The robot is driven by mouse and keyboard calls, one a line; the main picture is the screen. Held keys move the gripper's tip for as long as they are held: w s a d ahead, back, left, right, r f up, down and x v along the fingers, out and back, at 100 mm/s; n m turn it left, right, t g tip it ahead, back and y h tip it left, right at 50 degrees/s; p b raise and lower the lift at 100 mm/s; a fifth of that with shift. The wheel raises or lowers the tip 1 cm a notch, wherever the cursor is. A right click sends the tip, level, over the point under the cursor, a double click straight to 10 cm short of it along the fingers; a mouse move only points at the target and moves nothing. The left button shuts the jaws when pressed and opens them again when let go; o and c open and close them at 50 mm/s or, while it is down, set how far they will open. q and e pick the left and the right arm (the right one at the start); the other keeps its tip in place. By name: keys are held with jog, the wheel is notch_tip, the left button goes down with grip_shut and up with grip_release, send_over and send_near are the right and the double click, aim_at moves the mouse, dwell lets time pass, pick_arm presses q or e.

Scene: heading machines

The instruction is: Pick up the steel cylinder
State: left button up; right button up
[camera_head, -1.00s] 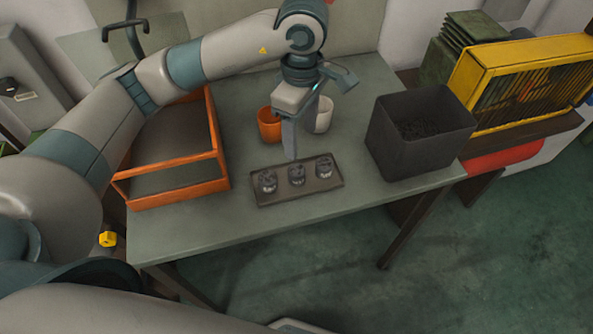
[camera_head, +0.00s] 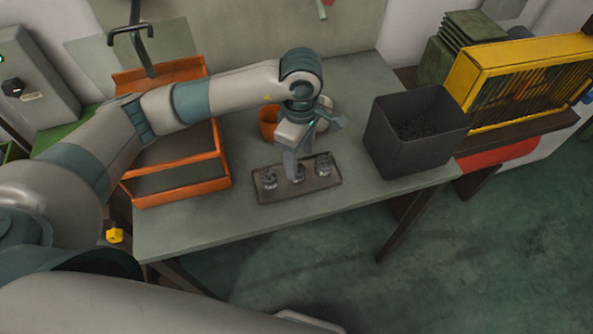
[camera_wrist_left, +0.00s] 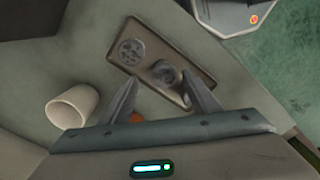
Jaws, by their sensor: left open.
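Three small grey steel cylinders stand in a row on a shallow brown tray (camera_head: 330,184): a left one (camera_head: 269,179), a middle one (camera_head: 298,175) and a right one (camera_head: 323,166). My left gripper (camera_head: 293,173) reaches down at the middle cylinder and partly covers it. In the left wrist view the gripper (camera_wrist_left: 160,77) is open, with one cylinder (camera_wrist_left: 165,72) between its fingertips. A second cylinder (camera_wrist_left: 131,50) stands beside it on the tray. The third does not show clearly there. Contact between fingers and cylinder cannot be told. My right gripper is out of view.
A dark bin (camera_head: 414,145) stands right of the tray. An orange cup (camera_head: 268,122) and a white cup (camera_wrist_left: 72,105) are behind it. An orange-framed open box (camera_head: 180,190) is at the left. The grey table's (camera_head: 210,230) front strip is clear.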

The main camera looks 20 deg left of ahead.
pick_arm(q)
jog(key=shift+s+a+f+p, duration=0.2)
jog(key=shift+s+f+p, duration=0.05)
jog(key=shift+f+p, duration=0.3)
notch_tip(320, 180, down, 3)
jog(key=shift+s+a+r+p, duration=0.1)
jog(key=shift+a+p, duration=0.05)
jog(key=shift+p, duration=0.65)
jog(key=shift+f, duration=0.55)
jog(key=c, duration=1.4)
